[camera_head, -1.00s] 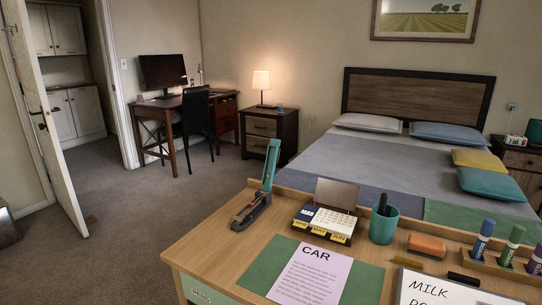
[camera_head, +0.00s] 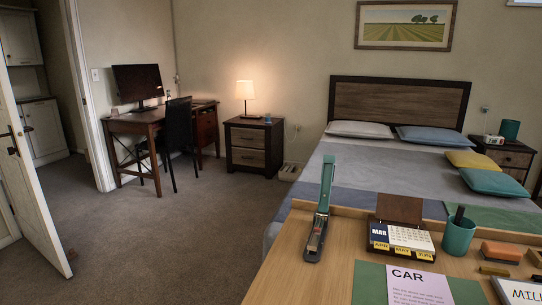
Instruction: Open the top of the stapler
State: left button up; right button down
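The stapler (camera_head: 315,236) stands on the left part of the wooden desk, near its back left corner. Its dark base lies on the desktop, and its green top arm (camera_head: 327,182) is swung up, close to vertical, hinged at the far end. The top is well apart from the base. Neither of my grippers is in the head view.
Right of the stapler on the desk (camera_head: 327,277) are a desk calendar (camera_head: 401,238), a teal pen cup (camera_head: 458,237) and an orange block (camera_head: 501,251). A CAR sheet (camera_head: 418,287) lies on a green blotter (camera_head: 369,286) in front. Desktop around the stapler's front is clear.

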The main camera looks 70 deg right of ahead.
aim_at(327, 168)
jog(key=i+z, duration=0.25)
jog(key=i, duration=0.2)
jog(key=i+j+z, duration=0.1)
jog(key=i+z, duration=0.15)
jog(key=i, duration=0.15)
jog(key=i+j+z, duration=0.25)
jog(key=i, duration=0.2)
jog(key=i+j+z, duration=0.25)
jog(key=i, duration=0.15)
jog(key=i+l+z, duration=0.3)
jog(key=i+z, duration=0.15)
jog(key=i+l+z, duration=0.1)
jog(key=i+z, duration=0.3)
jog(key=i, duration=0.25)
jog(key=i+z, duration=0.45)
jog(key=i+j+z, duration=0.15)
jog(key=i+z, duration=0.25)
jog(key=i+j+z, duration=0.75)
jog(key=i, duration=0.15)
